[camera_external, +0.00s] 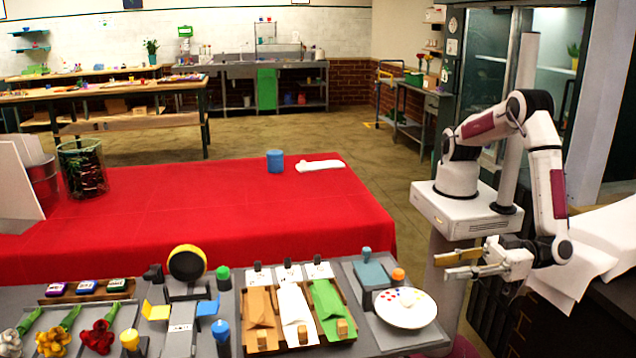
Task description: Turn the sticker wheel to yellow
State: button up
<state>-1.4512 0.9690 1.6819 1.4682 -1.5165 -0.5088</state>
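The sticker wheel (418,317) is a round white disc with small coloured dots, on the grey table at the front right. Red, yellow and blue dots show on it, but they are too small to tell which one is selected. My gripper (443,267) is to the right of the wheel and above it, pointing left. Its two fingers are apart with nothing between them. It does not touch the wheel.
Next to the wheel stand an orange-topped item (398,275) and a blue-grey block (372,275). Left of it a wooden tray (352,322) holds brown, white and green wraps. The red table (230,215) behind is mostly clear.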

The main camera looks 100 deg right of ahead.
notch_tip(320, 180, up, 11)
jog(key=w+a+r+n+g+y, duration=0.1)
jog(key=w+a+r+g+y, duration=0.1)
jog(key=w+a+y, duration=0.2)
jog(key=shift+w+r+g+y, duration=0.15)
jog(key=shift+w+g+y, duration=0.25)
jog(key=shift+w+y, duration=0.15)
dwell(0.6)
jog(key=shift+w+a, duration=0.1)
dwell(0.4)
jog(key=s+f+m+h, duration=0.2)
jog(key=f+h, duration=0.3)
jog(key=f, duration=0.4)
jog(key=s+d+f+m+t+h, duration=0.1)
jog(key=s+f+m+h, duration=0.1)
jog(key=f+h, duration=0.4)
jog(key=shift+s+f+m+t, duration=0.3)
jog(key=shift+s+f+m, duration=0.15)
jog(key=shift+f, duration=1.55)
